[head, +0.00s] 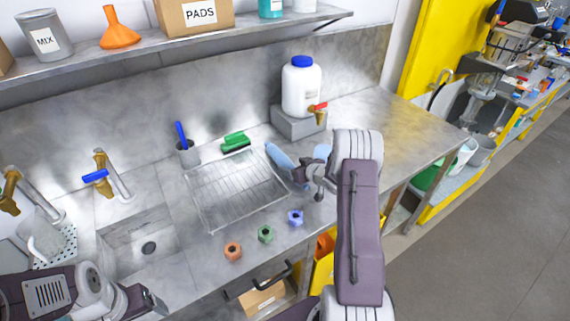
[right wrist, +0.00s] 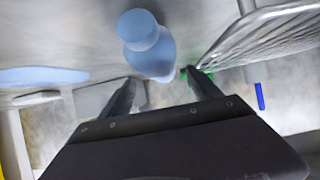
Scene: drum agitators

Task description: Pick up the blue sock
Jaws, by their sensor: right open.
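The blue sock (head: 280,157) appears to be the light blue, long, rounded thing lying on the steel counter beside the rack's back right corner. In the right wrist view it shows as a tube with a bulging end (right wrist: 148,46). My right gripper (head: 303,172) is just to the right of it. Its two fingers (right wrist: 160,82) are apart, with the sock showing between and beyond their tips; I cannot tell whether they touch it. A second, flatter light blue thing (right wrist: 40,77) lies to the side. My left gripper (head: 148,300) is low at the left, far from the sock.
A wire rack (head: 238,192) stands close to the sock. A green brush (head: 236,142) lies behind it. Orange (head: 233,251), green (head: 265,234) and blue (head: 295,217) small pieces sit near the front edge.

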